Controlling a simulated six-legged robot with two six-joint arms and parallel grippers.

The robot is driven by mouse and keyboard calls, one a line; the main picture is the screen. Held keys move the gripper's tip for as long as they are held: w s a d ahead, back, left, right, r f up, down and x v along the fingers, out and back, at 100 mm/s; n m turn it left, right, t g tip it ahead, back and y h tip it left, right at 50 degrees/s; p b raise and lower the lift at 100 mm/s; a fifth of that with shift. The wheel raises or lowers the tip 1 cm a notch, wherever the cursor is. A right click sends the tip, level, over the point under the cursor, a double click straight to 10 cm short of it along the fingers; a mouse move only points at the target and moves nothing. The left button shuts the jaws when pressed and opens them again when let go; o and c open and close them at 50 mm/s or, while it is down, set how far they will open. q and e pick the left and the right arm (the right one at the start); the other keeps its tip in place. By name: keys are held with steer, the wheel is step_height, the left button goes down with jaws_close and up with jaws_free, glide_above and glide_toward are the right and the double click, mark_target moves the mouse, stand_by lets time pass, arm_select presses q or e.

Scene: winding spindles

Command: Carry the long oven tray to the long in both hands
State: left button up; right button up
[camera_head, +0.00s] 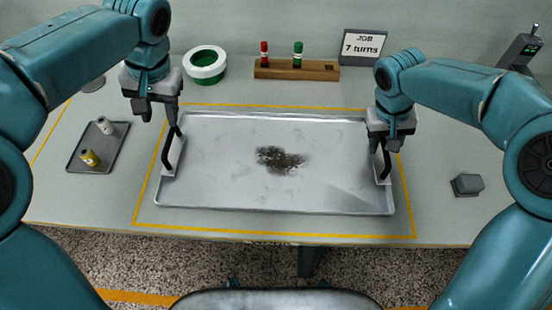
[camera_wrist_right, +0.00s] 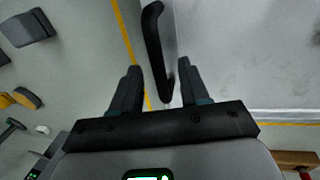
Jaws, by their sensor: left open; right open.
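The long metal oven tray (camera_head: 230,190) lies flat inside a yellow taped outline on the table, with a dark stain in its middle. It has a black handle at each end: the left handle (camera_head: 169,153) and the right handle (camera_head: 385,163). My left gripper (camera_head: 158,116) is open and empty, just above and slightly left of the left handle. My right gripper (camera_head: 383,145) is open at the right handle. In the right wrist view the black handle (camera_wrist_right: 155,45) shows between the spread fingers of my right gripper (camera_wrist_right: 160,75), with gaps on both sides.
A small dark tray (camera_head: 97,150) with a white and a yellow spool sits at left. Behind are a green-and-white ring (camera_head: 205,65), a wooden rack (camera_head: 296,69) with red and green spools, and a "7 turns" sign (camera_head: 363,46). A dark grey block (camera_head: 467,185) lies at right.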

step_height(320, 180, up, 11)
steer(key=a, duration=0.2)
steer(key=shift+f, duration=0.15)
steer(key=shift+s, duration=0.1)
stand_by(0.4)
